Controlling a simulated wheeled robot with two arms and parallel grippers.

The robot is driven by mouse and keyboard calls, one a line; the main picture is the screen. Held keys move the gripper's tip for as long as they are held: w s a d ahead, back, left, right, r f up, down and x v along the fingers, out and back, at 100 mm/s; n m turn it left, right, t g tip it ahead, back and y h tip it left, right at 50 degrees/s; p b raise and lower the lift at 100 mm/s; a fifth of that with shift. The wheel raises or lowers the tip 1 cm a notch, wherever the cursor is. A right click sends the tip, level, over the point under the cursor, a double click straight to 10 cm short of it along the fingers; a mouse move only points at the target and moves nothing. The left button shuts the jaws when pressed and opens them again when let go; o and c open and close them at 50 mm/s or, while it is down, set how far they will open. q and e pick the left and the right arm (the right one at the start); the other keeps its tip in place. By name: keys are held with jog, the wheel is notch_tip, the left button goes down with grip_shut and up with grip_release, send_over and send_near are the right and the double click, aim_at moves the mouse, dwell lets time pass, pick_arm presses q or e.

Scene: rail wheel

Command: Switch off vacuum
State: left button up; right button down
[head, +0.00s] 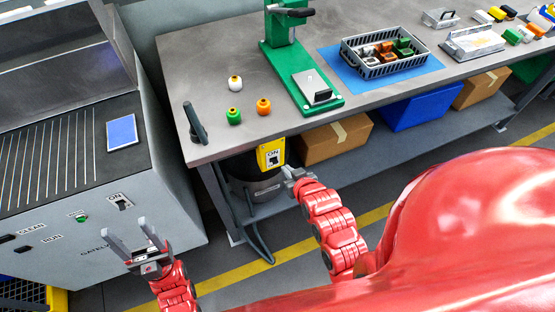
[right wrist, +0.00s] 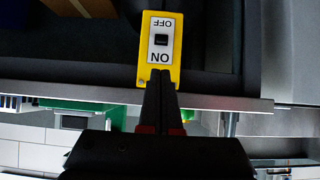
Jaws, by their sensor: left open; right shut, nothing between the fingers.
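The yellow switch box (head: 270,153) hangs at the front edge of the workbench. Its white plate reads ON in the head view. In the right wrist view the box (right wrist: 173,60) appears upside down, with OFF at the top, ON at the bottom and a black rocker (right wrist: 161,40) between. Which way the rocker is tipped is too small to tell. A dark drum, apparently the vacuum (head: 262,188), stands under the bench. My right gripper (head: 288,172) is shut and empty, just in front of the box, its tips near the ON end; contact is unclear. My left gripper (head: 130,232) is open and empty.
A grey cabinet (head: 165,190) with another ON switch stands at the left, beside my left gripper. The bench top (head: 205,60) holds small knobs, a green press (head: 300,75) and a grey crate (head: 346,47). A cardboard box (head: 335,138) sits on the lower shelf.

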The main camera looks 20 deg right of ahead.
aim_at(274, 161)
jog(key=shift+s+f, duration=0.1)
dwell(0.3)
jog(key=shift+b+x, duration=0.85)
jog(key=shift+x, duration=4.15)
jog(key=shift+f, duration=0.1)
